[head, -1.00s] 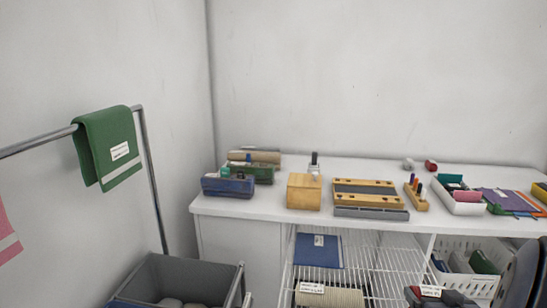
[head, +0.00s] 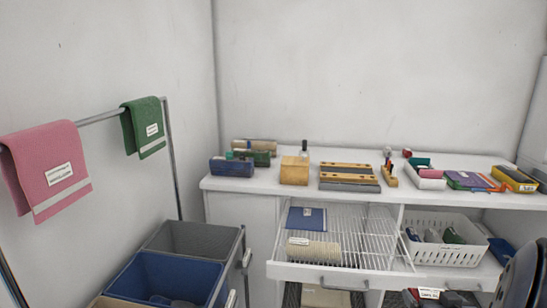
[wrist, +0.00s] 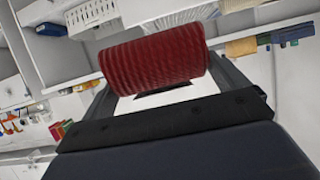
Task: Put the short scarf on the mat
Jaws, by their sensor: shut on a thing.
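My gripper (wrist: 160,62) is shut on a red ribbed bundle (wrist: 158,50) in the wrist view. The bundle looks like rolled or folded knit cloth and is held clear of the surfaces; I cannot tell for sure that it is the short scarf. A pink cloth (head: 48,170) and a smaller green cloth (head: 143,128) hang on the rail.
A white counter (head: 240,183) holds several small boxes and trays. A white basket (head: 453,250) stands right of the wire drawer (head: 362,228). Grey (head: 200,236) and blue (head: 128,284) bins stand at lower left. Bare wire shows right of the blue square.

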